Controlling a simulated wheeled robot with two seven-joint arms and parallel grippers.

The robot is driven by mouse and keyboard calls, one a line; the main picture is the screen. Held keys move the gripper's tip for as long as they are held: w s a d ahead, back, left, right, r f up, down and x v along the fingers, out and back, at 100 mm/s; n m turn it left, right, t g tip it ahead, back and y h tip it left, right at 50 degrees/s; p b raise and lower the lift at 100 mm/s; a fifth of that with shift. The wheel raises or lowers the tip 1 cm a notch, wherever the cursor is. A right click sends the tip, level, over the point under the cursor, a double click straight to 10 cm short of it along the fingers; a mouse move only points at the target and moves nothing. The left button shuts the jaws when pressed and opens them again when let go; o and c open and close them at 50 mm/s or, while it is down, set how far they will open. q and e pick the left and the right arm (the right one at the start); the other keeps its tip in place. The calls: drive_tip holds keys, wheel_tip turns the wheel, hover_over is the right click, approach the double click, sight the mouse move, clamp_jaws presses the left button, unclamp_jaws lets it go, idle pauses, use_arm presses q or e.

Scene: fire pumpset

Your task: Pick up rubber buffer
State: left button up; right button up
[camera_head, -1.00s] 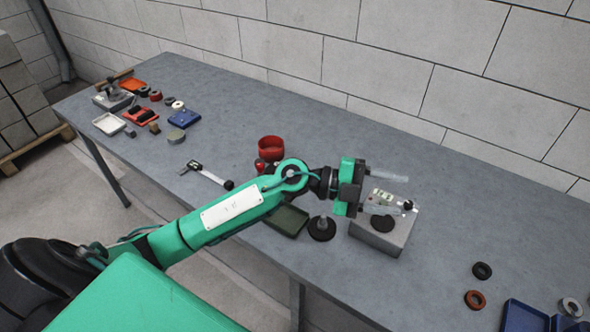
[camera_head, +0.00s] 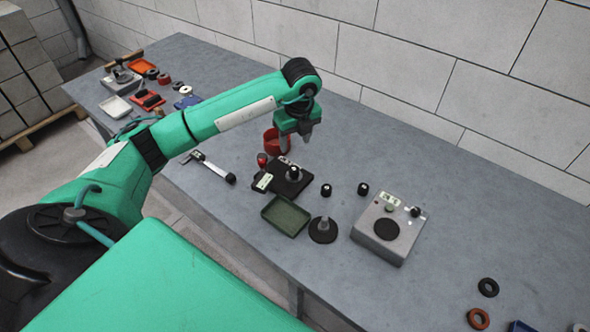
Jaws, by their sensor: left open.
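No part is plainly marked as the rubber buffer. Two small black cylinders, one (camera_head: 326,190) and another (camera_head: 363,188), stand on the table between the black plate fixture (camera_head: 268,182) and the grey box device (camera_head: 372,247); they may be rubber buffers. My left gripper (camera_head: 308,140) is open, points down and hangs above the black plate fixture, up and left of both cylinders. Its fingers look empty. My right gripper is out of view.
A green tray (camera_head: 285,215) and a black round base with a post (camera_head: 323,232) lie in front. A black ring (camera_head: 488,287) and an orange ring (camera_head: 478,318) lie at right. The back right is clear.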

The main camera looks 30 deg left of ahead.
use_arm(q)
hover_over(294, 168)
wheel_tip(294, 168, down, 6)
drive_tip(key=shift+s+d+r+p, duration=0.1)
drive_tip(key=shift+d+p, duration=0.05)
drive_tip(key=shift+p, duration=0.3)
drive_tip(key=shift+f, duration=0.4)
wheel_tip(294, 168, down, 4)
drive_tip(key=shift+r+p, duration=0.15)
drive_tip(key=shift+p, duration=0.8)
drive_tip(key=shift+f, duration=0.45)
drive_tip(key=c, duration=1.1)
drive_tip(key=shift+r, duration=0.15)
